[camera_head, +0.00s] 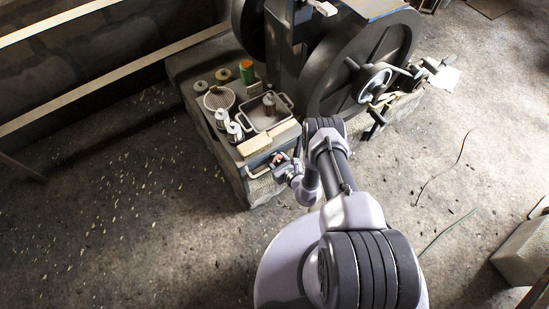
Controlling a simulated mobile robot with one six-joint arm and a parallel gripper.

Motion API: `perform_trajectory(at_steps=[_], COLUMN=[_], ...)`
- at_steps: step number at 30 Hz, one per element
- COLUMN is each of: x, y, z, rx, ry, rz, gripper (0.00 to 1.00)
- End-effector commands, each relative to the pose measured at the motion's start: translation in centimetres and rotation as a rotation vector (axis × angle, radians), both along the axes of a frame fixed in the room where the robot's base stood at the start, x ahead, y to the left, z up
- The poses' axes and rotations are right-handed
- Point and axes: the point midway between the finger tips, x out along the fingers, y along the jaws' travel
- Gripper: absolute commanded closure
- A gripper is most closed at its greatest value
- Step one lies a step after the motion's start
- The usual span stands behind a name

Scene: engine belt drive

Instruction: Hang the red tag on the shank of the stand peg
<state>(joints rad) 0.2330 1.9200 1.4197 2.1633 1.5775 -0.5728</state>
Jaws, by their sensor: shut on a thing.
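My gripper (279,161) is at the near face of the stone block, just below its top edge. It is small in this view and partly covered by my own wrist. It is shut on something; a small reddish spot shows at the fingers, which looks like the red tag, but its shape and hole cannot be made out. I cannot pick out the stand peg or its shank with certainty. A pale looped handle or frame shows just left of the gripper.
The stone block (262,190) carries a tray (286,116) with a bottle, a round mesh dish (219,98), a green-orange spool (247,72), several small containers and a pale wooden block (255,145). A large dark flywheel machine (345,60) stands behind. The floor at left is open.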

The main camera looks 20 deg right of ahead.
Motion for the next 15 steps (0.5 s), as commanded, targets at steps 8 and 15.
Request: perform_trajectory(at_steps=[8,15], x=[-0.04,-0.04], y=[-0.01,0.00], z=[-0.02,-0.02], rx=[0.000,0.000], ry=[0.001,0.001], rz=[0.000,0.000], gripper=[1.00,0.30])
